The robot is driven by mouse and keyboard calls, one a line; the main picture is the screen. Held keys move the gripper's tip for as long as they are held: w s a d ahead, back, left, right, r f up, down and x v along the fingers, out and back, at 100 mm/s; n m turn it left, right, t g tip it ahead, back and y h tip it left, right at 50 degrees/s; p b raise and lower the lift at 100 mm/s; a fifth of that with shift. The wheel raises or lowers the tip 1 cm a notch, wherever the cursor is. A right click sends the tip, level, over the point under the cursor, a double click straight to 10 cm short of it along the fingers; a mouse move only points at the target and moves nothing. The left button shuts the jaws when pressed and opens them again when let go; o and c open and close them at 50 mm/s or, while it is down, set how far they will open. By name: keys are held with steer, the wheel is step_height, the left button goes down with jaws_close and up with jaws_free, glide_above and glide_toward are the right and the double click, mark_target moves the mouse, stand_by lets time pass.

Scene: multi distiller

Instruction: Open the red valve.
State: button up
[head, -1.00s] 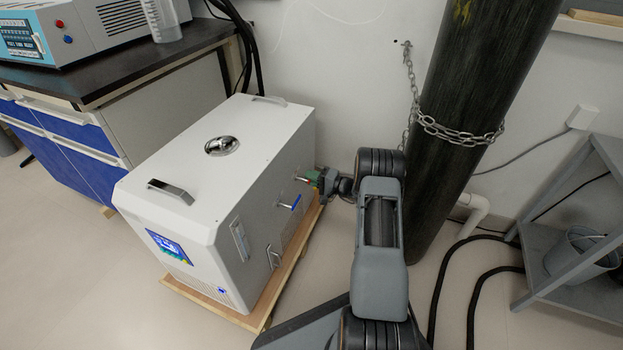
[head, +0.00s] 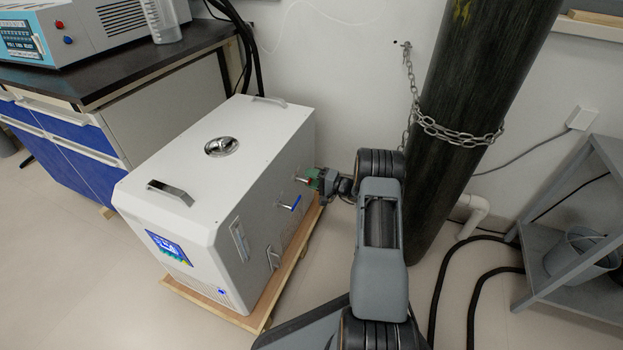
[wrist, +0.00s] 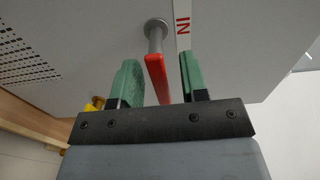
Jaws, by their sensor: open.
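The red valve handle (wrist: 157,78) shows in the wrist view on a metal stem that comes out of the white machine's side, beside a label with red letters reading "IN". My gripper (wrist: 158,80) is open. Its two green fingers stand on either side of the red handle, with a visible gap on each side. In the head view my gripper (head: 318,180) is at the right side of the white machine (head: 215,180), and the red handle is hidden or too small to make out there.
A dark gas cylinder (head: 465,120) with a chain (head: 455,135) stands close to the right of my arm. A grey shelf (head: 575,260) is at the far right. A yellow part (wrist: 95,104) shows low in the wrist view.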

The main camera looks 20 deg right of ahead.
steer(key=p+v, duration=0.3)
steer(key=v, duration=0.9)
stand_by(0.3)
steer(key=s+a+r+n+g+p, duration=0.2)
steer(key=a+r+g+p, duration=0.3)
steer(key=r, duration=0.6)
steer(key=s+a+r+n+g+h+p, duration=0.1)
steer(key=a+r+n+g+p, duration=0.1)
steer(key=a+r+p, duration=0.65)
steer(key=s+a+r+n+g+p, duration=0.1)
steer(key=s+a+r+g+p, duration=0.25)
steer(key=r, duration=0.85)
steer(key=s+a+r+n+h+p, duration=0.1)
steer(key=s+r+h+p, duration=0.2)
steer(key=r, duration=0.7)
steer(key=s+a+r+n+h+p, duration=0.2)
steer(key=s+r+h+p, duration=0.2)
steer(key=s+r+p, duration=0.3)
steer(key=s+a+r+n+h+p, duration=0.1)
steer(key=s+r+h+p, duration=0.3)
steer(key=r+p, duration=0.8)
steer(key=shift+s+a+r+t+p, duration=0.3)
steer(key=shift+s+a+r+t, duration=0.05)
steer(key=shift+s+a+r, duration=0.35)
